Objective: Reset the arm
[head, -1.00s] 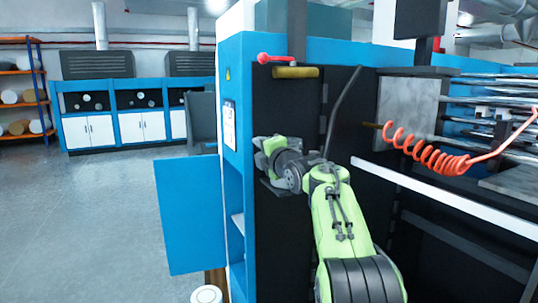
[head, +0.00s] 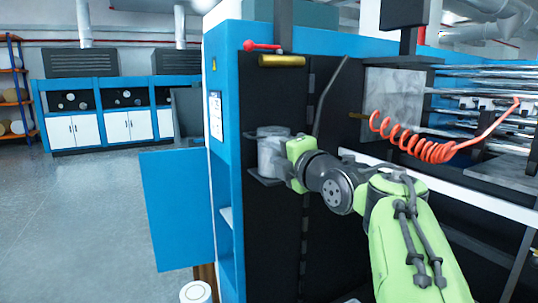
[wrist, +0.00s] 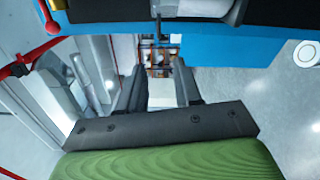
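My green and grey arm reaches in from the lower right of the head view, bent at the wrist, in front of the machine's dark panel (head: 278,225). My gripper (wrist: 160,70) shows in the wrist view with its two dark fingers apart and no object between them. In the head view its green hand end is beside a grey metallic cylinder (head: 271,157) at the dark panel. I cannot tell from that view whether they touch, and the fingertips are not clear there.
An orange coiled hose (head: 425,148) hangs at the right, near metal rollers (head: 480,90). A red lever (head: 262,46) is at the panel's top. A blue door (head: 180,208) stands open on the left. A white round-topped object (head: 196,292) is below it. The grey floor farther left is clear.

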